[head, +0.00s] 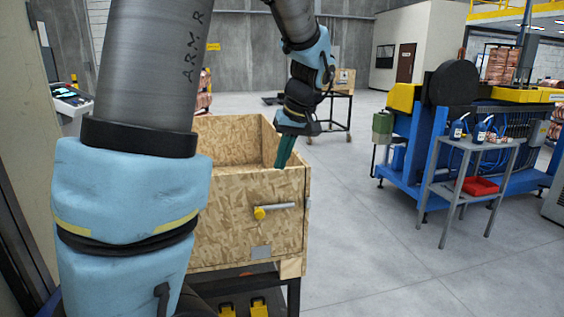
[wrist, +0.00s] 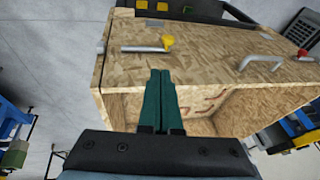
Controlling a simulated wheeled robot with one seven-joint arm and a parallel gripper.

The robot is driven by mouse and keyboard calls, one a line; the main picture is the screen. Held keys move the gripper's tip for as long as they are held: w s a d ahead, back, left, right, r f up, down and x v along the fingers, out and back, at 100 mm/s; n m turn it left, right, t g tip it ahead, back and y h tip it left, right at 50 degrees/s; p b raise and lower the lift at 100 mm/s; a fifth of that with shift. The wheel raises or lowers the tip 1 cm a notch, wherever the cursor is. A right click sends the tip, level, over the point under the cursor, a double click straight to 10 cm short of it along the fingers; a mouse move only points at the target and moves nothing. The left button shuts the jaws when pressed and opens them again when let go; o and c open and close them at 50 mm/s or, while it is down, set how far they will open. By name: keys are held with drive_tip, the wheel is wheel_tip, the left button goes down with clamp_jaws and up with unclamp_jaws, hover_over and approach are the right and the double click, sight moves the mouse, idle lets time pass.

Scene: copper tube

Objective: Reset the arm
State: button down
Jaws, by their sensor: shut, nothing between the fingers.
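My arm reaches out over a chipboard crate in the head view. My gripper (head: 284,152) is at the end of it, with green fingers pointing down near the crate's right end. In the wrist view the green fingers of my gripper (wrist: 161,74) lie side by side, shut, with nothing between them. The open-topped wooden crate (head: 235,228) fills the area below them, and its wall also shows in the wrist view (wrist: 215,55). Whether the fingertips touch the crate's rim cannot be told. My upper arm hides the crate's left part in the head view.
The crate's front has a grey bar with a yellow knob (head: 260,212). A grey side table (head: 462,180) with bottles and a red tray (head: 480,186) stands right, before a blue machine (head: 400,130). The floor between crate and table is clear.

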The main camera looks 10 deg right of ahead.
drive_tip(key=s+a+f+m+g+h, duration=0.1)
drive_tip(key=s+a+f+m+h, duration=0.2)
drive_tip(key=s+a+f, duration=0.7)
drive_tip(key=s+a, duration=0.2)
drive_tip(key=a, duration=0.1)
drive_tip(key=shift+s+a+f+g, duration=0.2)
drive_tip(key=shift+s+a+g, duration=0.1)
drive_tip(key=shift+s, duration=0.1)
idle(0.4)
